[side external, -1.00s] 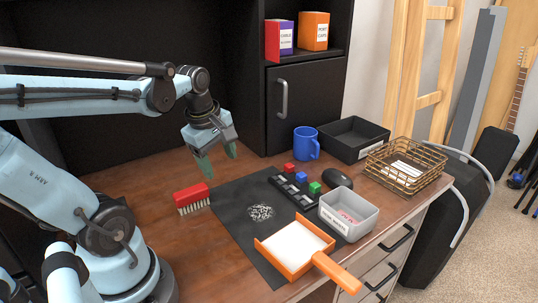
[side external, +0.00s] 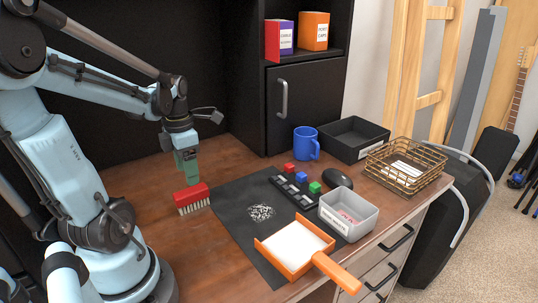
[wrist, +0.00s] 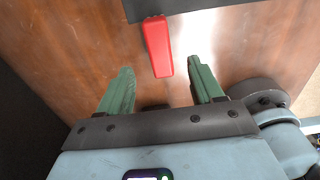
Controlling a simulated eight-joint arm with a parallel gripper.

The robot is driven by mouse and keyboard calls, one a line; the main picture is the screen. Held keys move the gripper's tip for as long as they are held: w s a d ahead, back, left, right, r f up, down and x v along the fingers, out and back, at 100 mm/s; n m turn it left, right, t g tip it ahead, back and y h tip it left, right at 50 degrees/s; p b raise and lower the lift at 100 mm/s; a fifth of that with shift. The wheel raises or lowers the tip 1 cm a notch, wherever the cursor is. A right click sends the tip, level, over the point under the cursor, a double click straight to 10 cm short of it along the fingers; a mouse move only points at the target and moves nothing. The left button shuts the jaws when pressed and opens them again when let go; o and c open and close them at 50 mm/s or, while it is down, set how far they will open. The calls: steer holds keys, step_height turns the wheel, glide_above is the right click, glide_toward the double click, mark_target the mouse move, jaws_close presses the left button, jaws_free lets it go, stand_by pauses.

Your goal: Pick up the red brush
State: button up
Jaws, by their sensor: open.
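The red brush (side external: 191,197) rests on the wooden desk, bristles down, at the left edge of the black mat. Its red top also shows in the wrist view (wrist: 158,47), ahead of the fingers and roughly between their lines. My gripper (side external: 188,177) is just above and behind the brush in the side view, pointing down. In the wrist view my gripper (wrist: 164,88) has its two green fingers spread apart with nothing between them. The fingertips look short of the brush, and I see no contact.
A black mat (side external: 229,205) holds a pile of bits (side external: 260,213) and an orange dustpan (side external: 290,266). A key strip (side external: 290,192) with coloured blocks, a grey bin (side external: 362,211) and a blue mug (side external: 305,146) stand right. The desk left of the brush is clear.

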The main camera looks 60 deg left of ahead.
mark_target(190, 190)
steer(key=shift+f, duration=3.85)
steer(key=shift+c, duration=0.5)
steer(key=c, duration=1.1)
steer(key=shift+o, duration=0.2)
steer(key=shift+r, duration=0.1)
steer(key=shift+r, duration=0.65)
steer(key=r, duration=0.1)
steer(key=d+r, duration=0.1)
steer(key=r, duration=0.1)
steer(key=shift+w+d+r, duration=0.1)
steer(key=shift+w+r, duration=0.05)
steer(key=w+d+r, duration=0.2)
steer(key=d+r, duration=0.4)
steer(key=d, duration=0.4)
steer(key=shift+w, duration=0.25)
steer(key=shift+r, duration=0.1)
